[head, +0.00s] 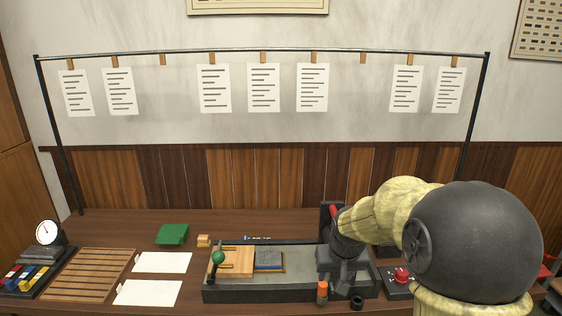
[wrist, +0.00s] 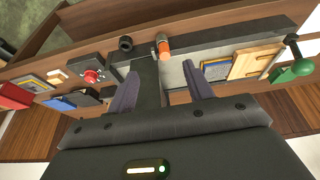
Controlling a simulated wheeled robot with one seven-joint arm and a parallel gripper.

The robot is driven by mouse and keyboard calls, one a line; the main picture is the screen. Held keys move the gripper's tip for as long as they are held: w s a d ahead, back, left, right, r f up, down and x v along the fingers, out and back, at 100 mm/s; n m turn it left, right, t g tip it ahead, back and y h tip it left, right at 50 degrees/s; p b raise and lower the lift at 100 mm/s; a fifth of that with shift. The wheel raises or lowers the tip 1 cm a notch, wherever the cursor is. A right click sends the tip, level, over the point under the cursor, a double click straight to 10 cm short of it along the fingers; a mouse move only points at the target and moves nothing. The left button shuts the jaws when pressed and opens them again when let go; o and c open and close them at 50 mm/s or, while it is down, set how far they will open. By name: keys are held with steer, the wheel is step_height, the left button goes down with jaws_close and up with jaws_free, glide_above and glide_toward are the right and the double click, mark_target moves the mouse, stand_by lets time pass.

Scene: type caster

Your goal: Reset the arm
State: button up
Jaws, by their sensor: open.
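My arm (head: 395,208) reaches in from the right of the head view and bends down over the right part of the long grey-bedded press (head: 300,258). My gripper (head: 342,284) hangs there, pointing down. In the wrist view my gripper (wrist: 163,84) has its two dark fingers spread apart, with no object held between them. The press bed and a dark upright bar show between and beyond the fingers. An orange-topped cylinder (head: 322,292) stands near the gripper at the press's front edge; it also shows in the wrist view (wrist: 164,48). Whether the gripper touches the press is unclear.
A green-knobbed lever (head: 218,258) and a wooden block (head: 237,258) sit at the press's left. A red button box (head: 401,278) stands right of it. White sheets (head: 162,262), a slatted wooden tray (head: 88,274) and a dial gauge (head: 47,233) lie left. Papers hang from a rail (head: 262,51) behind.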

steer(key=s+f, duration=0.2)
steer(key=s, duration=0.7)
steer(key=s+f+g, duration=0.1)
steer(key=s+f, duration=0.2)
steer(key=s, duration=0.6)
steer(key=shift+w+d, duration=0.1)
steer(key=shift+d, duration=0.1)
